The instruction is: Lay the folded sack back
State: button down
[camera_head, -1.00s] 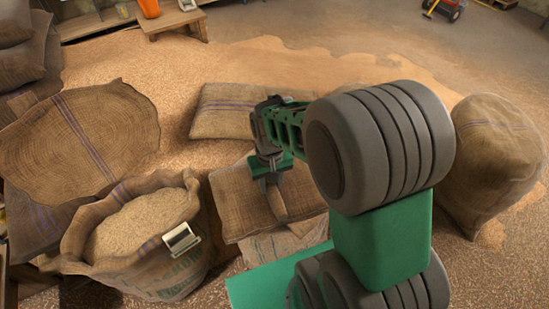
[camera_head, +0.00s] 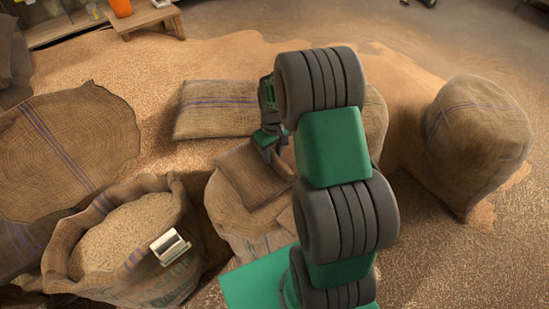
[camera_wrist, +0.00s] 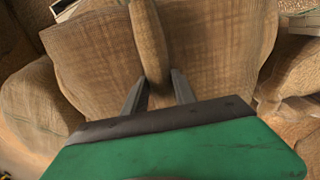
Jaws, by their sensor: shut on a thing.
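The folded sack (camera_head: 250,178) is a brown burlap rectangle, tilted, over a larger sack (camera_head: 232,222) at the middle of the head view. My gripper (camera_head: 268,142) is shut on the folded sack at its upper right part. In the wrist view a ridge of the folded sack (camera_wrist: 150,45) stands between my two fingers (camera_wrist: 158,88), and its broad cloth spreads to both sides. My arm hides what lies to the right of the folded sack. I cannot tell whether its lower edge touches the sack beneath.
A striped flat sack (camera_head: 215,110) lies behind. A full sack (camera_head: 480,145) stands at the right. A wooden stool (camera_head: 145,20) is at the back left.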

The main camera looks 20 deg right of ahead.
jog(key=shift+w+d+f+p, duration=0.1)
jog(key=shift+d+f+p, duration=0.1)
jog(key=shift+f, duration=0.75)
jog(key=shift+w+d+f+p, duration=0.1)
jog(key=shift+d+f+p, duration=0.1)
jog(key=shift+f, duration=0.75)
jog(key=shift+f, duration=0.1)
jog(key=c, duration=1.5)
grip_release()
jog(key=shift+a+f, duration=0.1)
jog(key=shift+f, duration=0.05)
jog(key=o, duration=0.5)
